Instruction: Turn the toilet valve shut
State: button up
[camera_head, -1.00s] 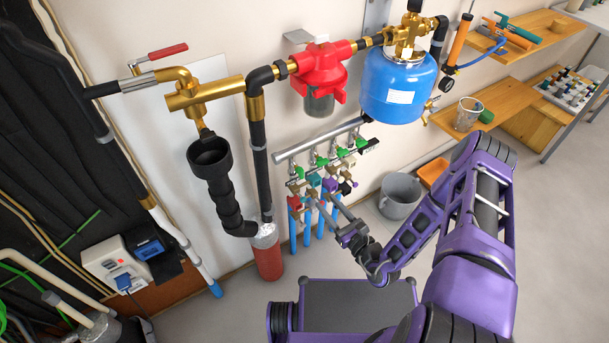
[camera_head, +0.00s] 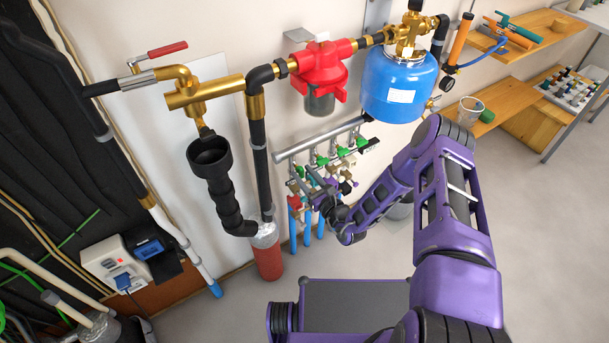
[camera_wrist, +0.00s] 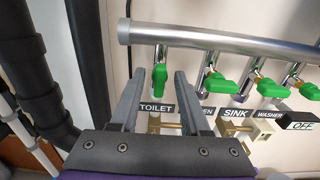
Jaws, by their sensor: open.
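The toilet valve's green handle (camera_wrist: 159,82) hangs straight down from the silver manifold pipe (camera_wrist: 220,38), above the TOILET label (camera_wrist: 156,107). My gripper (camera_wrist: 160,74) is open, with one finger on each side of this handle in the wrist view. I see no contact, and I cannot tell how deep the handle sits between the fingers. In the head view my gripper (camera_head: 308,180) is at the left end of the manifold (camera_head: 318,140) and hides part of the lower valves.
More green handles (camera_wrist: 216,84) sit close on the right, above the SINK (camera_wrist: 236,114) and WASHER labels. A black OFF block (camera_wrist: 302,124) is at the far right. A black vertical pipe (camera_wrist: 88,60) is close on the left. A grey bucket (camera_head: 402,208) stands behind my arm.

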grip_shut()
jog(key=shift+m, duration=0.4)
jog(key=m, duration=0.5)
jog(key=m+b, duration=0.1)
jog(key=m, duration=1)
jog(key=shift+d+f+m, duration=0.15)
jog(key=shift+f+m, duration=0.1)
jog(key=shift+m, duration=0.45)
grip_release()
